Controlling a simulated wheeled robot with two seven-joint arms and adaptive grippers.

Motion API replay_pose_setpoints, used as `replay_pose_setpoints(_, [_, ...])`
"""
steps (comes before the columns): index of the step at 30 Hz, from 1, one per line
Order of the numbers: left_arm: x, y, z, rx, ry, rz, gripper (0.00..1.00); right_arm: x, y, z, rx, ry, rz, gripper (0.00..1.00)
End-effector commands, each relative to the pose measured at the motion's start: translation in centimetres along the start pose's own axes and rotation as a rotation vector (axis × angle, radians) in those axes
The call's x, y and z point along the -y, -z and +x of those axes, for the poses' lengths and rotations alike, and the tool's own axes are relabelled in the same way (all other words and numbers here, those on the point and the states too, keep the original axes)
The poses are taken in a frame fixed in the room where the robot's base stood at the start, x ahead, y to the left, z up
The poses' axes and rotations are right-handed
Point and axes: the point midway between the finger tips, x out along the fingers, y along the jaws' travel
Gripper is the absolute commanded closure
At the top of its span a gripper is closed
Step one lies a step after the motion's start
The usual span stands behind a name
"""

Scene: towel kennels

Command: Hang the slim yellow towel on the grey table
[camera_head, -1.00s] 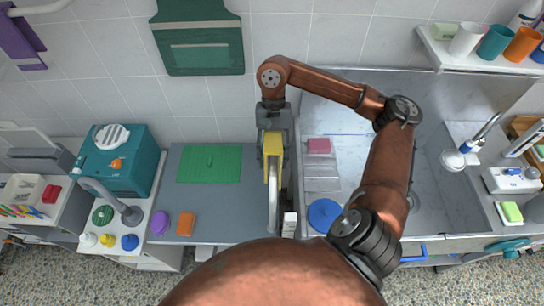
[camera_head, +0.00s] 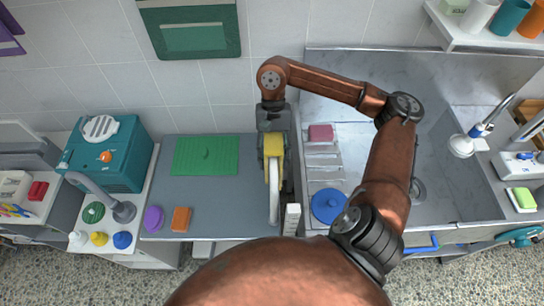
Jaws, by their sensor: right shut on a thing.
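The slim yellow towel (camera_head: 273,145) shows as a small yellow patch at the right side of the grey table (camera_head: 205,192). My right gripper (camera_head: 271,131) points down, shut on the towel, and hides part of it. A white bar (camera_head: 274,197) runs along the table's right side, from the yellow patch towards me. From above I cannot tell whether the towel lies over the bar or only beside it. My left gripper is not in view.
The table carries a green mat (camera_head: 206,155), a purple disc (camera_head: 153,219) and an orange block (camera_head: 181,220). A metal sink counter with a blue lid (camera_head: 328,206) is close on the right. A green towel (camera_head: 190,30) hangs on the wall behind.

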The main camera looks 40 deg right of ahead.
Motion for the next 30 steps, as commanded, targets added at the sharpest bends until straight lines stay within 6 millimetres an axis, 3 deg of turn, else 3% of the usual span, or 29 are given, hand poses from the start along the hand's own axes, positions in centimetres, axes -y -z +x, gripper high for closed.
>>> replay_pose_setpoints(13, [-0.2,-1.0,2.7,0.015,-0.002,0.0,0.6,0.0,1.3,3.1,0.001,0.0,0.001,0.85])
replay_pose_setpoints(29, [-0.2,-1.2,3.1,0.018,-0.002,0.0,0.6,0.0,1.5,3.6,0.0,0.0,0.0,0.85])
replay_pose_setpoints(30, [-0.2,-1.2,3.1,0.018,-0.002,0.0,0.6,0.0,1.5,3.6,0.0,0.0,0.0,0.58])
